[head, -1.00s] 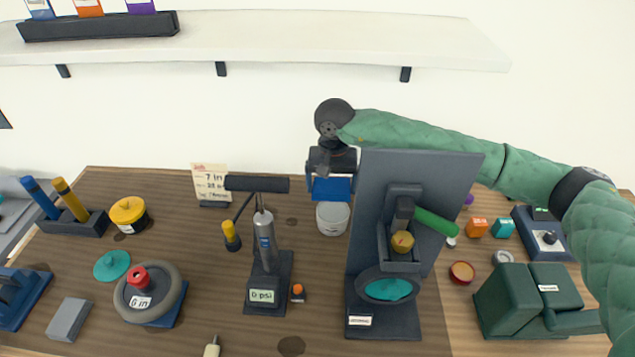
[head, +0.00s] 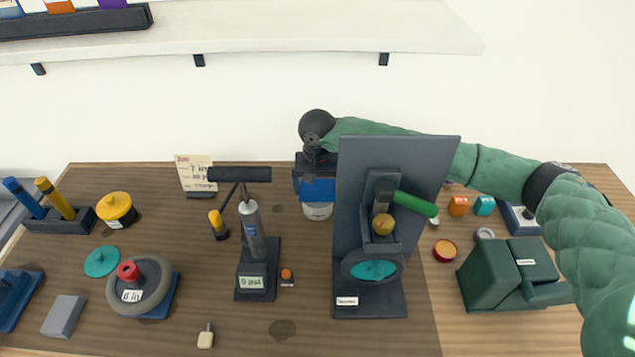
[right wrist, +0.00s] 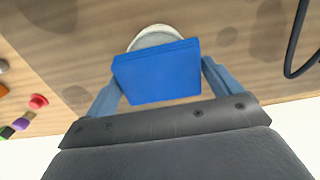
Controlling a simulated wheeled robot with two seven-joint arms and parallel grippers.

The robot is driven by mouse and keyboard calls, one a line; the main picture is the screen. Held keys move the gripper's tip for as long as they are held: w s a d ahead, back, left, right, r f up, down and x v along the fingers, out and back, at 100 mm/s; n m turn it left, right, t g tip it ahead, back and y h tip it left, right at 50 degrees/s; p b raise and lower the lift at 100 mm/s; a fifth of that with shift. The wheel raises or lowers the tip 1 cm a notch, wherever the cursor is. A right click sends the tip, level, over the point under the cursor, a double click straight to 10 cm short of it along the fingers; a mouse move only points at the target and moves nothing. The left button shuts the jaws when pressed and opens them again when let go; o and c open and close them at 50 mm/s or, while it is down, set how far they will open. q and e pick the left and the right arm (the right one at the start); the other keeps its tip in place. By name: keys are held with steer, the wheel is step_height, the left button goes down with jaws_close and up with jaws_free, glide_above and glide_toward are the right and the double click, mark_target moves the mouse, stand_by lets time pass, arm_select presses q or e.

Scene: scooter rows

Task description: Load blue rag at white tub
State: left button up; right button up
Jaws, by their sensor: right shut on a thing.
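The blue rag (head: 318,190) is a flat blue block-like piece held in my right gripper (head: 316,183). In the right wrist view the rag (right wrist: 158,74) spans between the two blue fingers, which are shut on it. The white tub (head: 318,212) stands on the bench at the back, behind the tall grey panel. The rag is over the tub and hides most of its opening in the head view. In the right wrist view only the tub's pale far rim (right wrist: 155,34) shows past the rag. I cannot tell whether rag and tub touch. My left gripper is out of view.
A tall dark grey panel stand (head: 395,170) with a green handle is close in front right of the tub. A pump with a gauge (head: 254,240) stands to the left. A card (head: 195,172) stands at the back. A shelf (head: 270,30) runs above.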

steer(key=shift+d, duration=0.1)
stand_by(0.3)
stand_by(0.3)
steer(key=shift+f, duration=0.15)
steer(key=shift+f+b, duration=0.3)
steer(key=shift+b, duration=0.3)
steer(key=shift+s+f+b, duration=0.1)
steer(key=shift+f+b, duration=0.05)
steer(key=shift+b, duration=0.65)
stand_by(3.5)
